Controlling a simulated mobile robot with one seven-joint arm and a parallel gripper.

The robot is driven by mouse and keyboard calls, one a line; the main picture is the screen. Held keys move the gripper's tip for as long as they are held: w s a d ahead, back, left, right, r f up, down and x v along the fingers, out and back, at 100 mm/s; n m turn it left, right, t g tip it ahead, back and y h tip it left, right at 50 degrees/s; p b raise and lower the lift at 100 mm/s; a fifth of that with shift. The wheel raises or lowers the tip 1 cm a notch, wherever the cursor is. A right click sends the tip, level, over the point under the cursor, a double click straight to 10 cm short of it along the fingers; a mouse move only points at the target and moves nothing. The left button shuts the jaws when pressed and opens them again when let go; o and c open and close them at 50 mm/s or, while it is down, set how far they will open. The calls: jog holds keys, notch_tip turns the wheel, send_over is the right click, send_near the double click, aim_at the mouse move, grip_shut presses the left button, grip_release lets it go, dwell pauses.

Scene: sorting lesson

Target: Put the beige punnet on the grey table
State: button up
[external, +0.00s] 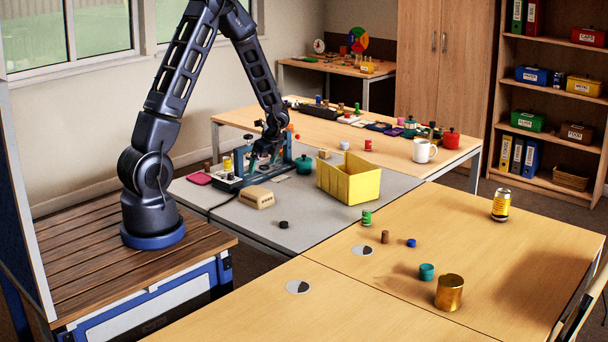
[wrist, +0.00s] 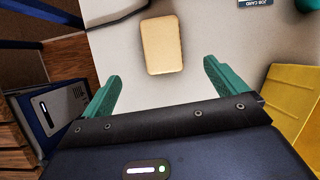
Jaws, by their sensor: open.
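The beige punnet (external: 257,198) sits on the grey table (external: 310,228), toward its left side, with small dark slots in its near side. In the wrist view the punnet (wrist: 163,45) shows as a plain tan rectangle on the pale tabletop, ahead of the fingers. My gripper (external: 266,153) is over the back part of the grey table in the external view, behind the punnet and apart from it. In the wrist view my gripper's (wrist: 162,72) teal fingers are spread wide with nothing between them. In the external view the fingertips are hard to make out.
A yellow bin (external: 349,179) stands right of the punnet. A black puck (external: 283,225) lies in front of it. A teal pot (external: 304,164) and a blue frame (external: 287,150) stand near my gripper. The grey table's front right is clear.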

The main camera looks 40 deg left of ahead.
jog(key=s+d+r+n+t+h, duration=0.1)
jog(key=s+r+n, duration=0.35)
jog(key=r, duration=0.55)
jog(key=s+d+r+n+t, duration=0.1)
jog(key=s+r+n, duration=0.4)
jog(key=r, duration=0.6)
jog(key=s+d+r+n+h, duration=0.1)
jog(key=s+r+n, duration=0.1)
jog(key=s, duration=0.4)
jog(key=s+d+r+n+t+h, duration=0.1)
jog(key=s+d+r+n, duration=0.1)
jog(key=s+r, duration=0.3)
jog(key=s+d+r+n+t+h, duration=0.1)
jog(key=s+r+n, duration=0.2)
jog(key=s, duration=0.6)
jog(key=shift+d+r+n, duration=0.35)
jog(key=shift+d+r, duration=0.05)
jog(key=shift+r, duration=0.05)
